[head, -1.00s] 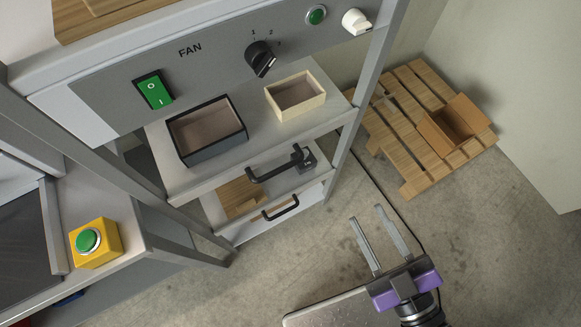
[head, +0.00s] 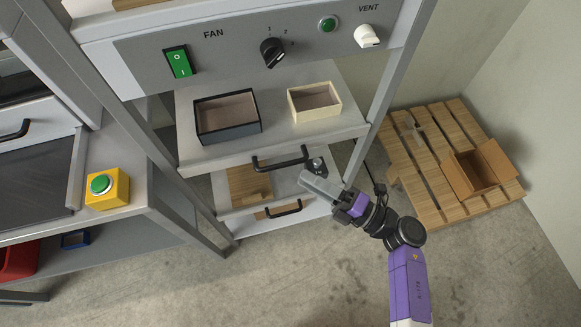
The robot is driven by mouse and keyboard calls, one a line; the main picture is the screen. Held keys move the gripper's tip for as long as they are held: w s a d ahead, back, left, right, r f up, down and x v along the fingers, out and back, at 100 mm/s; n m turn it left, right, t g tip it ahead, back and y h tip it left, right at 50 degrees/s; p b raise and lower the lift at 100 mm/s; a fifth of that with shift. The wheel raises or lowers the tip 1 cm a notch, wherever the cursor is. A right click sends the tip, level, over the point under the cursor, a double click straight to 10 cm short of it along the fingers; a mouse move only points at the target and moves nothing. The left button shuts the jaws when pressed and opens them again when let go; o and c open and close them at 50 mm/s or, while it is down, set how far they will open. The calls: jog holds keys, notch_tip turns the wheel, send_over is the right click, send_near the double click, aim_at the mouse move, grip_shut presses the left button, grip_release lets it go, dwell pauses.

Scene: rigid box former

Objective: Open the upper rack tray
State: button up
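The upper rack tray (head: 225,157) is a grey shelf-like tray under the control panel, with a black bar handle (head: 280,163) on its front. It holds a dark open box (head: 228,134) and a cream open box (head: 314,114). My gripper (head: 304,180) is just below and right of that handle, in front of the lower tray, its fingers pointing left. It appears apart from the handle and holds nothing that I can see. The fingers overlap in this view, so their gap is hidden.
The lower tray (head: 232,222) has its own black handle (head: 284,210) and holds a wooden piece (head: 248,183). A rack post (head: 385,95) stands at the right. A pallet with a cardboard box (head: 480,170) lies right. A yellow button box (head: 107,188) stands on the left bench.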

aim_at(282, 165)
jog(key=shift+p+x, duration=0.5)
jog(key=shift+x, duration=3.45)
jog(key=shift+f, duration=0.15)
grip_shut()
